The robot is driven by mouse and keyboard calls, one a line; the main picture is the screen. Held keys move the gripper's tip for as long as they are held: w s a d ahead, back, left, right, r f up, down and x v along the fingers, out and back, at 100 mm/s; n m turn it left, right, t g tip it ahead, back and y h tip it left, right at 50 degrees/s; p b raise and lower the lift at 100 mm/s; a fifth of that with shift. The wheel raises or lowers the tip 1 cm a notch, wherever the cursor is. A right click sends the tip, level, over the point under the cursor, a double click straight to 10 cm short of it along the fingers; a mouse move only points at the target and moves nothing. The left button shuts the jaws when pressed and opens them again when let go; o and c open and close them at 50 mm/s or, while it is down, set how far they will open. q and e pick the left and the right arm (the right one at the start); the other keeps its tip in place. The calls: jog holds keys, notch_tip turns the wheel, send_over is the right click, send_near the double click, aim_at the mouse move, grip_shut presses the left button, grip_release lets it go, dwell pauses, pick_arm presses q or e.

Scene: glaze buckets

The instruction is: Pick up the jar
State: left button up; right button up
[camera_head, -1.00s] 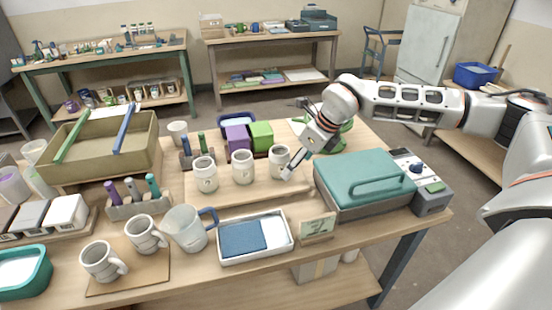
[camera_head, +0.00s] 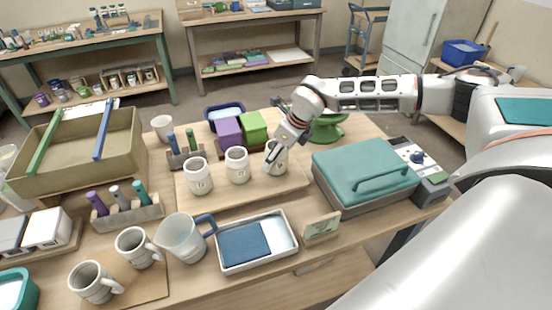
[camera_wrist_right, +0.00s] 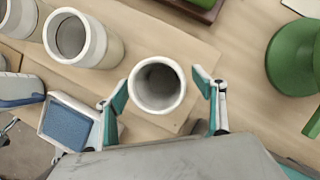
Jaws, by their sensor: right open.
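Three white jars stand upright in a row on a wooden board (camera_head: 215,203): the left jar (camera_head: 198,178), the middle jar (camera_head: 237,167) and the right jar (camera_head: 277,166). My right gripper (camera_head: 273,152) is open at the right jar's upper part and hides some of it. In the right wrist view, the right jar's round open mouth (camera_wrist_right: 158,84) lies between the teal-padded fingertips of the right gripper (camera_wrist_right: 160,84). A gap shows on each side; how far down the fingers reach is unclear. My left gripper is not in view.
A teal-lidded box (camera_head: 365,170) stands right of the board. Purple (camera_head: 229,132) and green (camera_head: 252,127) blocks sit close behind the jars. A green stand (camera_head: 327,128) is at back right.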

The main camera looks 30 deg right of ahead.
jog(key=shift+w+f, duration=0.2)
jog(key=shift+f, duration=0.35)
jog(key=c, duration=1.4)
jog(key=shift+r, duration=0.1)
jog(key=shift+c, duration=0.2)
jog(key=shift+r, duration=0.1)
